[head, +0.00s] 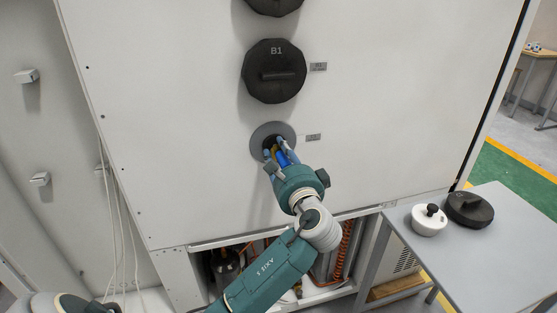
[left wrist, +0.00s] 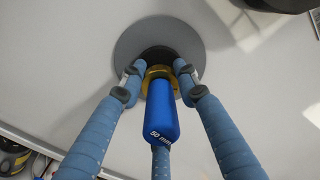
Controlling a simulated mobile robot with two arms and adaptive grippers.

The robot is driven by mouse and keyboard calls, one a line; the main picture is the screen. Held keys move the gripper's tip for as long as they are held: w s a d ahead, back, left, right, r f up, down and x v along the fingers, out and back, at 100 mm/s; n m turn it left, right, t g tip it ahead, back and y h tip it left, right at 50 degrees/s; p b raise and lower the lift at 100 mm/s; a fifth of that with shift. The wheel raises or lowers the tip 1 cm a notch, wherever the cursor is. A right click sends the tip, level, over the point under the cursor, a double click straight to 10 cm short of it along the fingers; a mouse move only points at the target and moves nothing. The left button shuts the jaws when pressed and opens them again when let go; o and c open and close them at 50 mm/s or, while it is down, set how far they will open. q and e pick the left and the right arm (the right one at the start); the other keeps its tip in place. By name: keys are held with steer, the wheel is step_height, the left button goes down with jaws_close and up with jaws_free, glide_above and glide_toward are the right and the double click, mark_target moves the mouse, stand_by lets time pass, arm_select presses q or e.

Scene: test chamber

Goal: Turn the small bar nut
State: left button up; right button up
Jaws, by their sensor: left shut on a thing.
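The small bar nut shows in the left wrist view as a brass ring (left wrist: 157,73) with a blue bar (left wrist: 162,112) marked "50 mm". It sits in the dark centre of a round grey plate (left wrist: 150,38) on a white panel. In the head view the blue bar (head: 281,158) shows between my fingers, in front of the same plate (head: 262,131). My left gripper (head: 277,148) is at the opening, its fingers closed around the nut. The fingertips hide parts of the ring's sides. My right gripper is not in view.
A black cap marked B1 (head: 274,71) is on the panel above. A grey table (head: 485,245) at the right carries a white lidded pot (head: 429,222) and a black cap (head: 469,209). Hoses and parts show in an open bay below. White cables (head: 119,220) hang at the left.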

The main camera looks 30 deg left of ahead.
arm_select(q)
steer(key=n+b, duration=0.4)
steer(key=n, duration=0.1)
steer(key=shift+w+d, duration=0.1)
steer(key=shift+r+n+b, duration=0.25)
steer(key=shift+n+b, duration=0.65)
steer(key=shift+n, duration=0.7)
steer(key=shift+r, duration=0.1)
steer(key=o, duration=1.2)
